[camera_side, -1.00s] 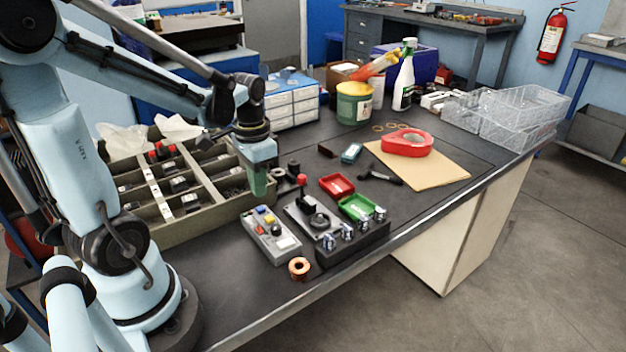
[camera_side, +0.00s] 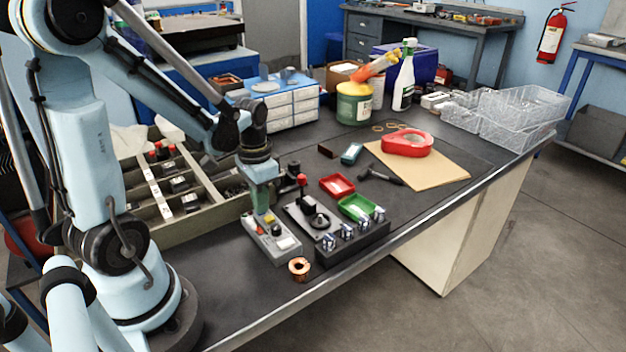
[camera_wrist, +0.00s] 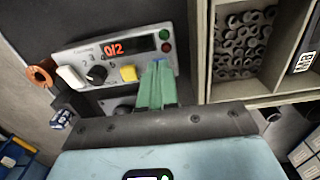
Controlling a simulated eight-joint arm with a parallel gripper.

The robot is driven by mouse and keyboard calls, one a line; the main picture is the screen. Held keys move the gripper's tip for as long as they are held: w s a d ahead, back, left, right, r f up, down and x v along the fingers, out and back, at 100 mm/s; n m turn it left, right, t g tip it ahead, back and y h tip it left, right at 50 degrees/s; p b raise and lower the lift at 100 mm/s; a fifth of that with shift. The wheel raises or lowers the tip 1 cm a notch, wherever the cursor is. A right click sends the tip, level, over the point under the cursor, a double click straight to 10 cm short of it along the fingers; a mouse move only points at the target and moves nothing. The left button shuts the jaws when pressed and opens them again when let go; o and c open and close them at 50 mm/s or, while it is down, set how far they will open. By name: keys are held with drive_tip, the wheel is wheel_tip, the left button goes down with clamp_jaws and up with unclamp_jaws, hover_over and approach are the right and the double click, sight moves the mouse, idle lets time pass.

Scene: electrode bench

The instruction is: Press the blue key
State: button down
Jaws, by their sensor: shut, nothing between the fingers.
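The grey key box (camera_side: 272,245) lies on the bench at the centre of the side view. In the wrist view, the box (camera_wrist: 85,53) has a display reading "0/2", a yellow key (camera_wrist: 128,73), a white key (camera_wrist: 71,76) and a black knob (camera_wrist: 96,74). A small part of the blue key (camera_wrist: 158,59) shows at the fingertips; the rest is hidden behind them. My gripper (camera_side: 261,208) is shut and empty, pointing down over the blue key's end of the box. I cannot tell whether the tips touch the key. The green fingers (camera_wrist: 156,72) show in the wrist view.
A divided parts tray (camera_side: 165,200) stands left of the box. A black block with metal knobs (camera_side: 352,243) and a joystick plate (camera_side: 312,222) are close on the right. A copper ring (camera_side: 299,268) lies in front. Red (camera_side: 337,186) and green (camera_side: 357,207) trays lie beyond.

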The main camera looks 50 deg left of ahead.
drive_tip(key=shift+f, duration=0.6)
drive_tip(key=shift+r, duration=0.1)
wheel_tip(320, 180, up, 14)
drive_tip(key=shift+r, duration=0.2)
idle(0.5)
idle(0.5)
drive_tip(key=w+d+f+t, duration=0.2)
drive_tip(key=d+t, duration=0.5)
drive_tip(key=d, duration=0.5)
drive_tip(key=shift+d+f, duration=0.2)
drive_tip(key=shift+f, duration=0.3)
